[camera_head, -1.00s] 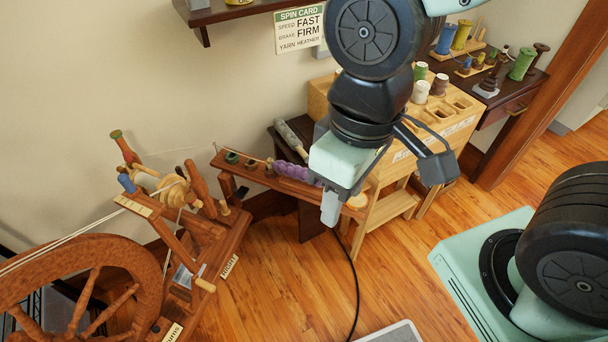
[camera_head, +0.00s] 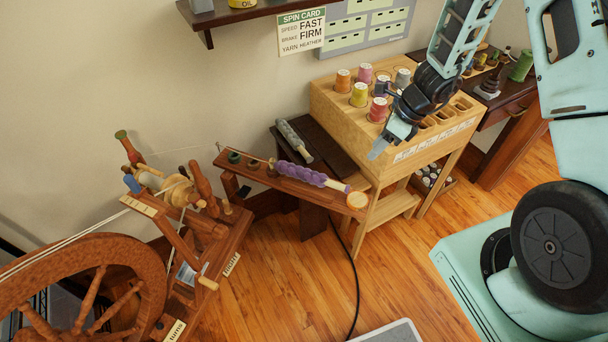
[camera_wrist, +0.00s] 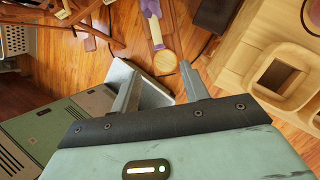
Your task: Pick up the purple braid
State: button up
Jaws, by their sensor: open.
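The purple braid (camera_head: 300,174) is wound on a pale rod and lies along a narrow wooden shelf arm (camera_head: 258,172), near its round pale end disc (camera_head: 357,200). Its end also shows at the top of the wrist view (camera_wrist: 154,27). My gripper (camera_head: 376,153) is to the right of the braid and above it, in front of the wooden spool rack. In the wrist view my gripper's two fingers (camera_wrist: 157,88) stand apart with nothing between them.
The wooden spool rack (camera_head: 395,160) with several coloured spools stands close to my gripper. A grey rolled piece (camera_head: 294,141) lies on a dark stand behind the braid. A spinning wheel (camera_head: 85,290) fills the lower left. A black cable (camera_head: 355,285) crosses the wooden floor.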

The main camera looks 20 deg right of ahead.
jog(key=b, duration=0.1)
send_over(343, 185)
jog(key=d, duration=0.3)
notch_tip(343, 185, down, 10)
jog(key=shift+s+x, duration=0.2)
jog(key=shift+x, duration=1.15)
jog(key=shift+s+x, duration=0.15)
jog(key=shift+x, duration=1.25)
jog(key=shift+a, duration=0.2)
grip_shut()
